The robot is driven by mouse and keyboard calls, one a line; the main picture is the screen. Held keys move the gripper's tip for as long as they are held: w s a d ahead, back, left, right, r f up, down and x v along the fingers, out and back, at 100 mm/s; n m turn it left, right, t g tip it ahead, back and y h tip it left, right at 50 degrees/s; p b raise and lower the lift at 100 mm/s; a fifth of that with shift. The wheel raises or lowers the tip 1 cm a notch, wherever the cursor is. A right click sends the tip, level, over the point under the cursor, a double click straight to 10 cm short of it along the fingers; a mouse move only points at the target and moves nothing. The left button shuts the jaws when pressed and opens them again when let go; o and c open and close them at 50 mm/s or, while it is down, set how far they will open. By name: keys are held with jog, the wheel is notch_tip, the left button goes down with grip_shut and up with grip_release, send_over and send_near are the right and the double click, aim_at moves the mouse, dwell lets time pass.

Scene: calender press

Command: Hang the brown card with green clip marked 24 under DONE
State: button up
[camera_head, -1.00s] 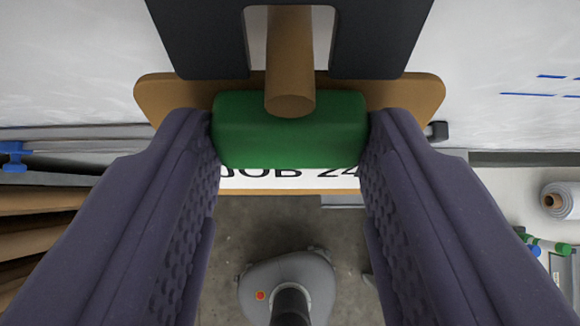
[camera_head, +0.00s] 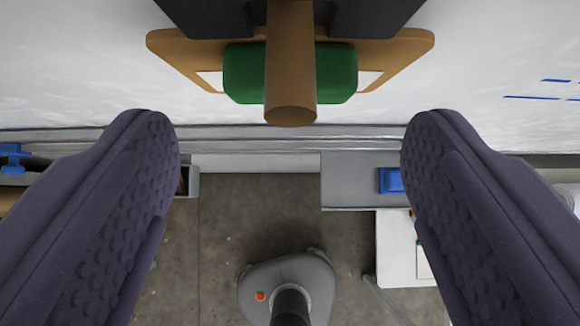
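The brown card (camera_head: 395,52) hangs at the top centre of the view against the white board, with its green clip (camera_head: 245,75) on its front. A brown wooden peg (camera_head: 290,65) points toward me in front of the clip. The card's number is hidden from this angle; only white label corners show. My gripper (camera_head: 290,150) is open and empty, its two dark padded fingers spread wide below the card and apart from it. A dark panel (camera_head: 210,15) sits behind the peg at the top. No DONE lettering is in view.
The white board (camera_head: 490,60) has blue marks at right, with a grey rail (camera_head: 300,135) along its lower edge. A blue object (camera_head: 390,180) sits on a grey ledge right of centre. Grey floor (camera_head: 220,230) lies open below.

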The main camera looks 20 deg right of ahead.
jog(key=shift+r, duration=0.1)
jog(key=v, duration=0.8)
jog(key=w+a+f+n+t+b, duration=0.2)
jog(key=a+t+b, duration=0.35)
jog(key=b, duration=1.45)
jog(key=s+a+r+n+t+y+b, duration=0.1)
jog(key=s+a+r+y+b, duration=0.1)
jog(key=a+b, duration=0.5)
jog(key=s+r+b, duration=0.1)
jog(key=s+b, duration=0.1)
jog(key=b, duration=0.3)
jog(key=shift+a+b, duration=0.3)
jog(key=shift+a, duration=0.1)
